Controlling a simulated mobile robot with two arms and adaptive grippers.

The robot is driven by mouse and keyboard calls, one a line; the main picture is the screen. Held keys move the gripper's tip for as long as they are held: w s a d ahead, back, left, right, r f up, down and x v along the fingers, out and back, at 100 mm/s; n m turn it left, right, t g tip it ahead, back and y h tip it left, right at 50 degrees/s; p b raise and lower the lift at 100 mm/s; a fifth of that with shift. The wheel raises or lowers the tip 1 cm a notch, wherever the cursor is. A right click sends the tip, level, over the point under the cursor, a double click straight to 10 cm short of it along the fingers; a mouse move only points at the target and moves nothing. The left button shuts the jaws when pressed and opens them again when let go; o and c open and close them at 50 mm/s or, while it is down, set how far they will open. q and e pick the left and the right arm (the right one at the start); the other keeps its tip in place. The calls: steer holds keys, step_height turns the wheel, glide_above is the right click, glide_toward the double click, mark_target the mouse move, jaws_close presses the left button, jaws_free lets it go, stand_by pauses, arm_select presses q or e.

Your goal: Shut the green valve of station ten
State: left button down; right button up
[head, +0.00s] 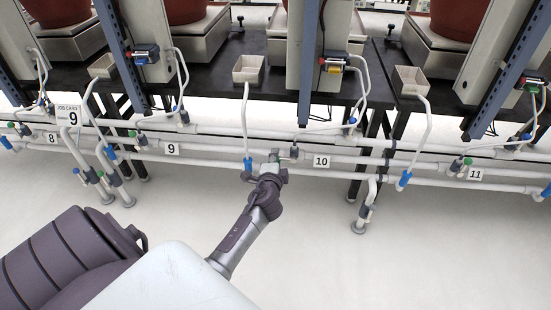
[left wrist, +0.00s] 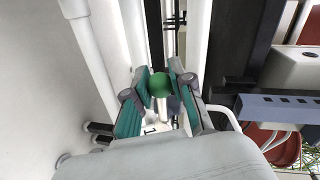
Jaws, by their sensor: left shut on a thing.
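The station ten label (head: 321,161) is on the white pipe in the head view. My left gripper (head: 279,163) is at the pipe just left of that label. In the left wrist view, the round green valve knob (left wrist: 160,85) sits between the fingers of my left gripper (left wrist: 164,80), which is shut on it. In the head view the knob is mostly hidden by the gripper. My right gripper is in neither view.
Parallel white pipes run across behind the gripper, with a blue-ended hose (head: 247,163) close at its left. Other green valves show at stations 8, 9 and 11 (head: 468,161). Black benches (head: 232,97) stand behind. The pale floor in front is clear.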

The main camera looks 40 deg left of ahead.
arm_select(q)
steer(key=shift+f, duration=0.15)
steer(key=c, duration=1)
jaws_free()
steer(key=shift+c, duration=0.2)
steer(key=shift+o, duration=0.2)
steer(key=shift+s, duration=0.1)
steer(key=v, duration=1.2)
